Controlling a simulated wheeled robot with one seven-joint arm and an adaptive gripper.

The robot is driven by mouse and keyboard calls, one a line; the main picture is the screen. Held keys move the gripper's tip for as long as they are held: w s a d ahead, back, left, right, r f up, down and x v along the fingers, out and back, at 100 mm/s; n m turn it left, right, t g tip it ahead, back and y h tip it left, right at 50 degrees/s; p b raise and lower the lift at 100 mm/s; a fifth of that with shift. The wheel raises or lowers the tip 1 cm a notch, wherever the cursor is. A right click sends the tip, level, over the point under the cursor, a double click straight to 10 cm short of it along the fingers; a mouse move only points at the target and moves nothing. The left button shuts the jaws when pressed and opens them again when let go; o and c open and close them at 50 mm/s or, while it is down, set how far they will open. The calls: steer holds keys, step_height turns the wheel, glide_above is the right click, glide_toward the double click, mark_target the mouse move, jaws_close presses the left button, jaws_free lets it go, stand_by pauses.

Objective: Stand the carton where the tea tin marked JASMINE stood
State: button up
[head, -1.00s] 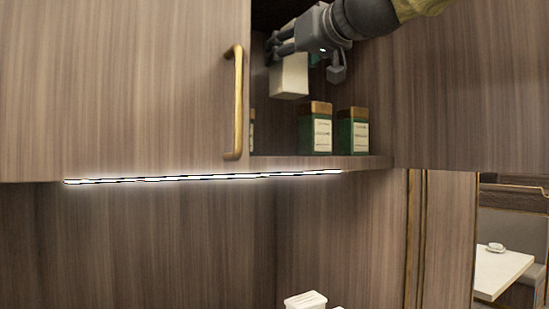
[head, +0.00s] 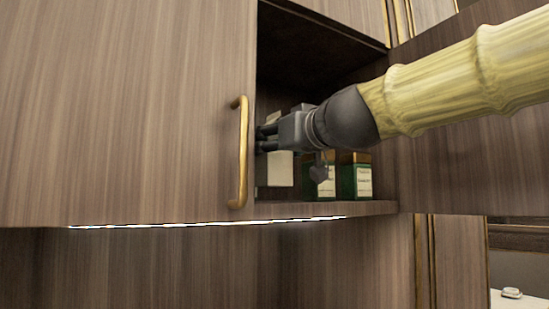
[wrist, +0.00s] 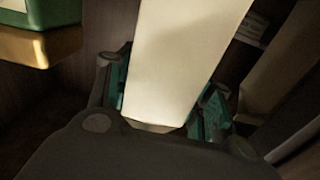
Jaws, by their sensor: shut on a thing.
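The pale carton (head: 275,170) is upright inside the open cabinet, just right of the door edge. My gripper (head: 268,138) is shut around it. In the wrist view the carton (wrist: 185,60) fills the middle, between the fingers (wrist: 165,95). The carton's base is close to the shelf; I cannot tell whether it touches. Two green tea tins with gold-brown lids stand to its right: a nearer one (head: 321,186), partly behind my gripper, and another (head: 362,180). Their labels are too small to read. No tin marked JASMINE can be made out.
The cabinet door (head: 130,110) with its brass handle (head: 240,150) covers the left side of the opening. The shelf (head: 345,209) has a lit front edge. A green and gold tin (wrist: 45,40) and a pale object (wrist: 285,70) are near my gripper in the wrist view.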

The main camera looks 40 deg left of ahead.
mark_target(282, 157)
steer(key=shift+w+d+f, duration=0.1)
steer(key=shift+w+f, duration=0.05)
steer(key=shift+f, duration=0.5)
steer(key=shift+w+f, duration=0.1)
steer(key=shift+f, duration=0.5)
steer(key=shift+s+f, duration=0.1)
steer(key=shift+s, duration=0.1)
steer(key=shift+f, duration=0.1)
steer(key=o, duration=1.6)
steer(key=shift+c, duration=0.2)
